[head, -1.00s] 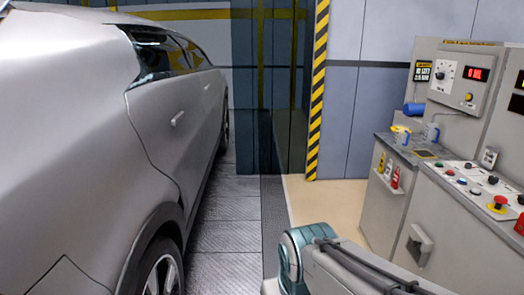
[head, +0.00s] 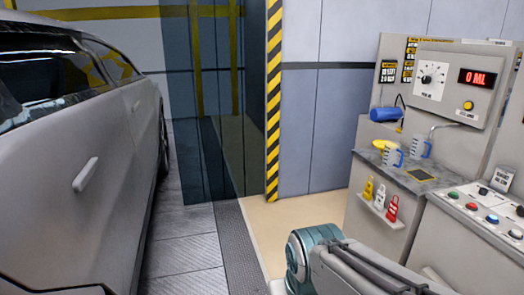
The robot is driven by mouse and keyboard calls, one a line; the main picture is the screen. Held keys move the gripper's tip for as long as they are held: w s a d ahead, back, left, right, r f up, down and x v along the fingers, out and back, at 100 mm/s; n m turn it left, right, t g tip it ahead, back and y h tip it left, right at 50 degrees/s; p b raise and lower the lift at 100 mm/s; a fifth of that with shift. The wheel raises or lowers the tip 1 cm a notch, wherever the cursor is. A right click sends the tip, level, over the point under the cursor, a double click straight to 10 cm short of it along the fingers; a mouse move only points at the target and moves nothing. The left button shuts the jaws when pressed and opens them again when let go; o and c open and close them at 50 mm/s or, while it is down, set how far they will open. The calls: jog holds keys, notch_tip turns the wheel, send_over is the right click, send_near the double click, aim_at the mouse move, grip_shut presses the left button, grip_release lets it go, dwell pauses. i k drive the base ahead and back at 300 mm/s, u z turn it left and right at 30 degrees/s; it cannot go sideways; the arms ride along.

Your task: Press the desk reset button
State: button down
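The control desk (head: 465,250) stands at the lower right, cut off by the frame edge. Its sloped top carries a green button (head: 454,194), a red button (head: 472,206) and a blue button (head: 492,219). A black knob (head: 483,190) sits behind them. Labels are too small to read, so I cannot tell which one is the reset button. My gripper is out of view; only part of my arm shows at the bottom centre, left of the desk.
A dispenser panel (head: 447,85) with a red "0 ML" display and a yellow button (head: 468,105) stands behind a counter (head: 416,185) with jugs. A silver car (head: 60,190) fills the left.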

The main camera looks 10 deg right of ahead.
aim_at(492, 218)
jog(key=z, duration=0.5)
jog(key=i, duration=1.35)
jog(key=z, duration=1.75)
jog(key=i, duration=0.75)
jog(key=z, duration=1.05)
jog(key=i, duration=0.3)
jog(key=z, duration=0.15)
